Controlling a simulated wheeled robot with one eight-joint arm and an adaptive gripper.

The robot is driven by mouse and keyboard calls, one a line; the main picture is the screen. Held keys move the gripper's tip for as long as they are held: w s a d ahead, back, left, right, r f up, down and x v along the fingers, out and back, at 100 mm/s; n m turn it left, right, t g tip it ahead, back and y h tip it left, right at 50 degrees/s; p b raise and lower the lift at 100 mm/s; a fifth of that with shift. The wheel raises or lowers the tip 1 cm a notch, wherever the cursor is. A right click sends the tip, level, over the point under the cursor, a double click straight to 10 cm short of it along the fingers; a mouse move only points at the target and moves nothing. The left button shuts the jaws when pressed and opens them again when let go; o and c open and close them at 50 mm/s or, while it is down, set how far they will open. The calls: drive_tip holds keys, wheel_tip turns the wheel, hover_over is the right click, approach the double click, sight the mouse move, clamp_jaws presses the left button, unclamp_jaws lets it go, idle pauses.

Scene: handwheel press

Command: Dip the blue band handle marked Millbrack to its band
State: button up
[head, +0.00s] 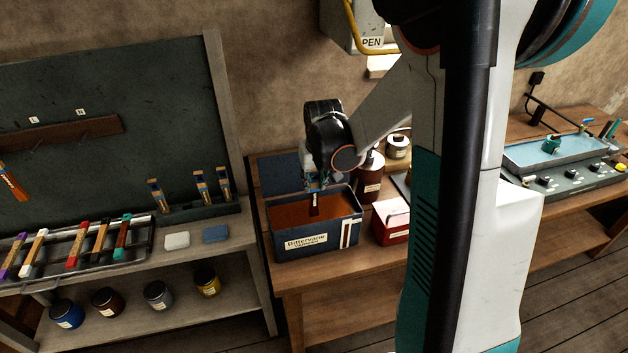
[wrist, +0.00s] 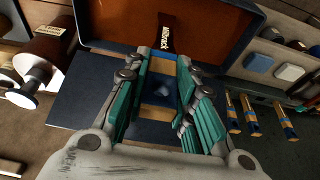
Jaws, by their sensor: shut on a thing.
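My gripper (head: 318,182) is shut on a wooden handle and points down over the dip tub. In the wrist view the handle (wrist: 161,68) lies between the teal fingers (wrist: 160,95), with blue banding close to the grip. Its far end is dark and carries the white word Millbrack (wrist: 168,35). In the head view this dark end (head: 314,205) hangs down within the tub's outline, against the red-brown liquid. Whether its tip touches the liquid, I cannot tell. The tub (head: 318,242) is dark blue with a white label and a striped side.
A red-and-white box (head: 391,222) and brown bottle (head: 369,180) stand right of the tub. On the left bench are a rack of coloured handles (head: 75,254), a stand with blue-banded handles (head: 190,208) and two pads (head: 215,233). A water bath (head: 560,150) is far right.

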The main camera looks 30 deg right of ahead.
drive_tip(key=shift+r+p, duration=1.3)
drive_tip(key=shift+r, duration=0.8)
idle(3.9)
